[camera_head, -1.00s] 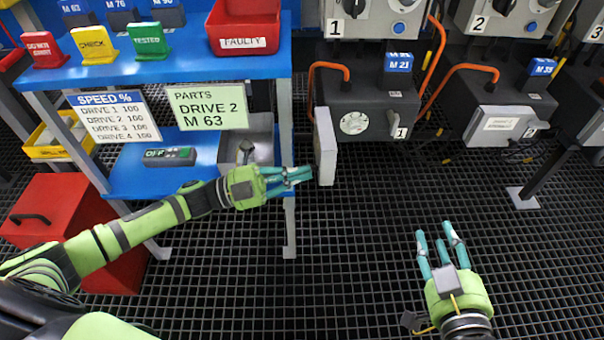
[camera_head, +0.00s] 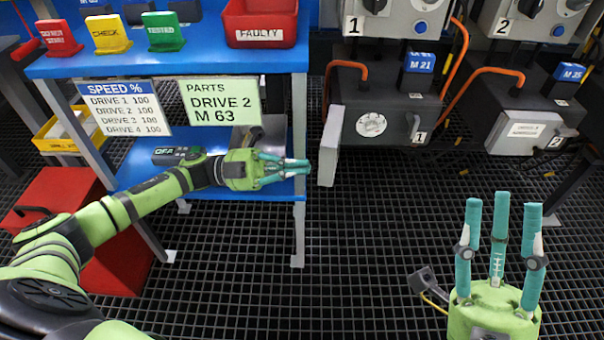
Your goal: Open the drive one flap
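Drive one is the dark box (camera_head: 385,122) with the blue M 21 tag and the "1" label. Its grey flap (camera_head: 331,146) stands swung out at the box's left side, seen nearly edge-on, and the box's front with a round plate shows. My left gripper (camera_head: 308,168) is just left of the flap's lower part. A narrow gap shows between its teal fingertips and the flap. Nothing is seen in its fingers, but their spread is unclear from this angle. My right gripper (camera_head: 502,220) is open and empty at the lower right, fingers up, well away from the flap.
The blue shelf table (camera_head: 195,64) stands left, its leg (camera_head: 299,235) just below my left gripper. Drive two (camera_head: 525,130), with its flap (camera_head: 527,133) flat on its front, is to the right. Orange hoses (camera_head: 470,85) run between. The grid floor in front is clear.

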